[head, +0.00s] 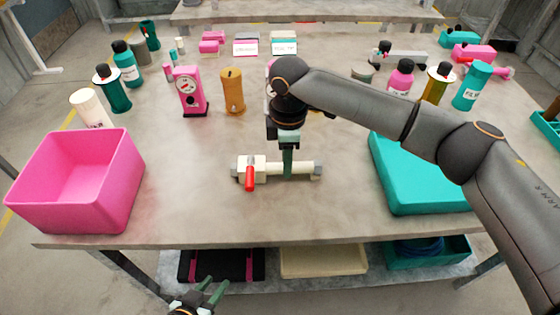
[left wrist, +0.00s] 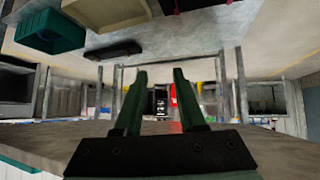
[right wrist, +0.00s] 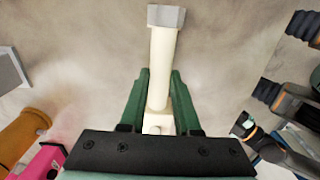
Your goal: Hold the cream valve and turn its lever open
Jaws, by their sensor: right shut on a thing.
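The cream valve (head: 272,170) lies on the table at front centre, its pipe running left to right with grey ends. Its red lever (head: 249,178) is at the left part of the body and points toward the table's front edge. My right gripper (head: 289,170) reaches down from above and is shut on the valve's pipe; in the right wrist view the cream pipe (right wrist: 163,65) lies between the green fingers (right wrist: 158,100). The lever is hidden there. My left gripper (head: 212,292) is below and in front of the table's edge, open and empty, fingers (left wrist: 157,95) apart in the left wrist view.
A pink bin (head: 85,190) stands at the front left and a teal tray (head: 400,190) at the right. Bottles, a pink gauge box (head: 190,90) and an orange cylinder (head: 232,92) stand behind. Bins sit on the shelf below. The table left of the valve is clear.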

